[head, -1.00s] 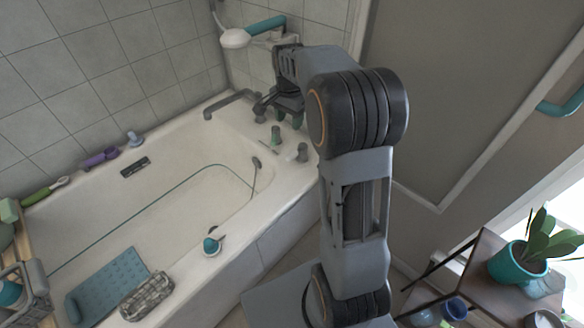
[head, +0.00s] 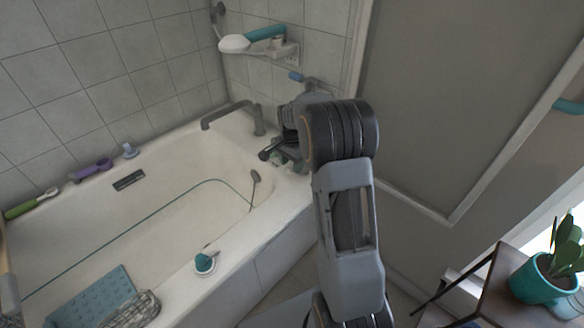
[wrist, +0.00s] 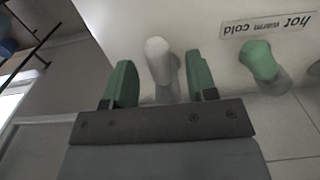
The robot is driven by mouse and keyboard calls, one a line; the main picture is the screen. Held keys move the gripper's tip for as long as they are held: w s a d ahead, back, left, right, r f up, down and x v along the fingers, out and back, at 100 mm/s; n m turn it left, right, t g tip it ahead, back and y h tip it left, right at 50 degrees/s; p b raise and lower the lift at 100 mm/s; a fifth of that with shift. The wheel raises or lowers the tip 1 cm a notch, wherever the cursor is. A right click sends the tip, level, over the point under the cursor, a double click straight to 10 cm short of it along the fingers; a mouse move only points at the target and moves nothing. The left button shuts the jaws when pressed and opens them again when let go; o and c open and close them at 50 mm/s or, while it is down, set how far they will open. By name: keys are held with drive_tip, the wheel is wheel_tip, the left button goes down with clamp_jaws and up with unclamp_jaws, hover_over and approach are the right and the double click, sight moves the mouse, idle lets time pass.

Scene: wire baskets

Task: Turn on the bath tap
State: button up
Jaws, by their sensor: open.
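The bath tap has a grey spout (head: 235,112) at the far end of the tub. In the wrist view a pale upright knob (wrist: 157,48) stands on the white rim between the two green fingers of my gripper (wrist: 158,68). The fingers are open, with a visible gap to the knob on each side. A second, green-topped knob (wrist: 262,60) stands to the right, outside the fingers, beside an upside-down "hot warm cold" label (wrist: 268,25). In the head view my gripper (head: 272,156) is low over the rim by the spout, and my arm partly hides the knobs.
The white tub (head: 245,225) holds a blue mat (head: 92,300) and a thin green line. A teal-topped item (head: 205,262) sits on the near rim. A wall shelf (head: 275,50) holds a shower head (head: 235,43). A plant (head: 545,275) stands on a table at right.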

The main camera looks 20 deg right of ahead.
drive_tip(key=shift+f, duration=0.55)
drive_tip(key=shift+c, duration=0.2)
clamp_jaws()
